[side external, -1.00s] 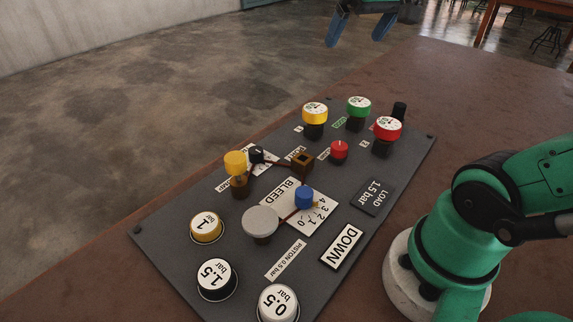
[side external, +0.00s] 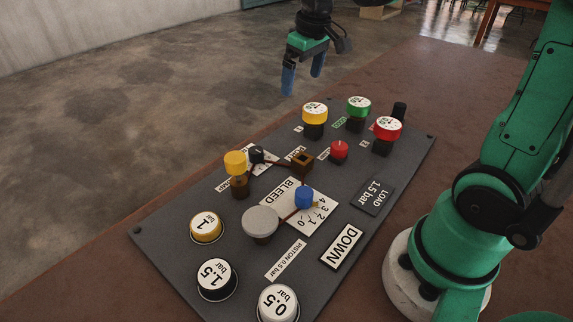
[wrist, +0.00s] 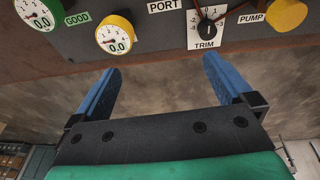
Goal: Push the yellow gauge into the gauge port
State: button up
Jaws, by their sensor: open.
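The yellow gauge (side external: 315,110) stands upright in a dark holder at the far edge of the panel. It also shows at the top left of the wrist view (wrist: 116,33), its dial reading near 0.0. The gauge port (side external: 302,161) looks like a brown square socket in the middle of the panel; no gauge sits in it. In the wrist view only its PORT label (wrist: 164,5) shows, at the top edge. My gripper (side external: 303,78) is open and empty, above and beyond the panel's far edge, apart from the yellow gauge.
A green gauge (side external: 358,105) and a red gauge (side external: 388,129) stand right of the yellow one. A red knob (side external: 339,150), a trim knob (side external: 257,154) and a yellow pump knob (side external: 235,162) surround the port. Weights (side external: 216,279) and a blue bleed knob (side external: 304,197) are nearer.

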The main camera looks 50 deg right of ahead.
aim_at(315, 108)
jog(key=d, duration=0.2)
jog(key=w+d+f+g, duration=0.1)
jog(key=d, duration=0.2)
jog(key=w+d+f+g, duration=0.1)
jog(key=d, duration=0.2)
jog(key=shift+f+y, duration=0.15)
jog(key=shift+y, duration=0.25)
jog(key=shift+f, duration=4.95)
grip_shut()
